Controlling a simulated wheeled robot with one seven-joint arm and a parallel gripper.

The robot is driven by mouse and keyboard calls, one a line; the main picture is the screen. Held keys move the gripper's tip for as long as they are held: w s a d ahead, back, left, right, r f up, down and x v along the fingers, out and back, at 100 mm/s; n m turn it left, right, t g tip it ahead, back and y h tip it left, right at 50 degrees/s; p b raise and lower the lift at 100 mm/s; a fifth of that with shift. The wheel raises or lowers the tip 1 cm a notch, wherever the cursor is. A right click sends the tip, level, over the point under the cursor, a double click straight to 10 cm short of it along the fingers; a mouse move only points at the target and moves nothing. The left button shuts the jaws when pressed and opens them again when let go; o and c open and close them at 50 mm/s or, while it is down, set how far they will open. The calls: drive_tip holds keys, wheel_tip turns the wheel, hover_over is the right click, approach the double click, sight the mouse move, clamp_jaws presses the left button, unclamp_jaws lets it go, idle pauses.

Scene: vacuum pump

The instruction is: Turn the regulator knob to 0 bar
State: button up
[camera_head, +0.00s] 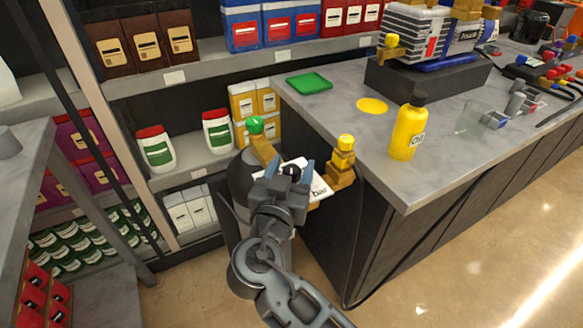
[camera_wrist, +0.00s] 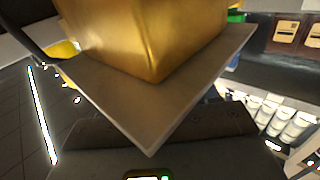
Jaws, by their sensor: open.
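Brass fittings with a yellow cap (camera_head: 345,143) and a green cap (camera_head: 255,125) stand on either side. In the wrist view, a large brass block (camera_wrist: 150,35) on a flat plate (camera_wrist: 160,110) fills the middle; the knob is not clear there.
The grey counter (camera_head: 440,160) to the right holds a yellow oil bottle (camera_head: 407,132), a green tray (camera_head: 309,82) and the pump (camera_head: 420,35). A dark tank (camera_head: 242,178) stands beneath the fittings. Stocked shelves (camera_head: 195,165) close off the back left.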

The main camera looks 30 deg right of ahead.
drive_tip(key=shift+c, duration=0.2)
drive_tip(key=c, duration=0.9)
drive_tip(key=shift+s+d+f+n+t+y+b, duration=0.1)
drive_tip(key=shift+n+t+y+b, duration=0.45)
drive_tip(key=shift+n+t+y, duration=0.65)
drive_tip(key=shift+n+y, duration=0.1)
drive_tip(key=shift+y, duration=0.3)
drive_tip(key=n+y, duration=0.1)
drive_tip(key=n+t+y, duration=0.1)
drive_tip(key=y, duration=0.1)
drive_tip(key=shift+r+y, duration=0.2)
drive_tip(key=shift+y, duration=0.1)
drive_tip(key=shift+n+t+y+p, duration=0.3)
drive_tip(key=shift+n+y+p, duration=0.1)
drive_tip(key=shift+n, duration=0.1)
drive_tip(key=shift+f+y, duration=0.1)
drive_tip(key=shift+y, duration=0.2)
